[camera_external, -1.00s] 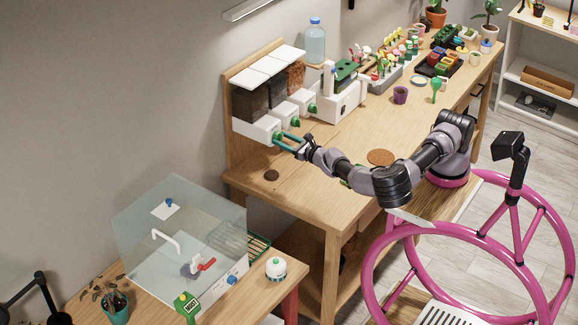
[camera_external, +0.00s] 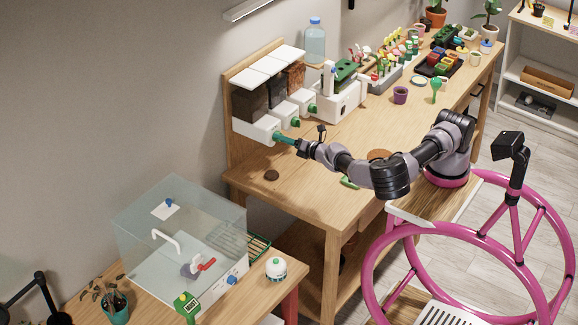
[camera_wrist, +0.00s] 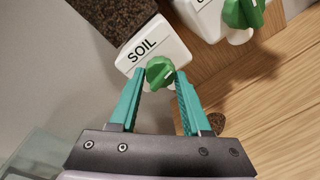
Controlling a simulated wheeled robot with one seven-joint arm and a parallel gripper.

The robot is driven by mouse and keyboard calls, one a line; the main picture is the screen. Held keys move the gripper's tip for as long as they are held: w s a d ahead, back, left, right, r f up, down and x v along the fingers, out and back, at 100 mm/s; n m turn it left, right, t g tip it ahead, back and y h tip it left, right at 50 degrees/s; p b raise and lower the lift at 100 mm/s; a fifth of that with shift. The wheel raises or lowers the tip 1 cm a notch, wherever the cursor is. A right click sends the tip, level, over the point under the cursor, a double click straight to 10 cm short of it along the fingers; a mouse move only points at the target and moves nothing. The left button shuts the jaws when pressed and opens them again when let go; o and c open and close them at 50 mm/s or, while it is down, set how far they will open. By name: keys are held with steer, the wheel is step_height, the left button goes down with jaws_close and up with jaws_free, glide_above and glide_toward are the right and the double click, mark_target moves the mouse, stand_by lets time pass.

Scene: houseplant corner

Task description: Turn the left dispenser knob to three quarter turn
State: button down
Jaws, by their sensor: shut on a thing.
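The left dispenser (camera_external: 257,128) is a white box labelled SOIL in the wrist view (camera_wrist: 143,46), under a dark soil-filled bin. Its green knob (camera_wrist: 160,72) sits between the two teal fingers of my gripper (camera_wrist: 160,82); a raised grip bar crosses its face, slanting in the wrist view. My gripper (camera_external: 278,136) is shut on this knob at the dispenser's front. In the outside view the fingers mostly hide the knob.
Two more white dispensers with green knobs (camera_external: 295,123) stand close on the right; one knob also shows in the wrist view (camera_wrist: 242,12). A brown disc (camera_external: 272,175) lies on the wooden bench. A clear box (camera_external: 180,230) stands at lower left.

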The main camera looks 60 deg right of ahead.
steer(key=shift+s+d+f+n+t+y, duration=0.1)
steer(key=shift+n+t, duration=0.25)
steer(key=shift+n, duration=5.5)
steer(key=shift+w+f+n+t+y, duration=0.1)
steer(key=shift+n+t, duration=0.2)
steer(key=shift+n, duration=5.5)
steer(key=shift+s+d+f+n+t+y, duration=0.1)
steer(key=shift+n+t, duration=0.25)
steer(key=shift+n, duration=5.5)
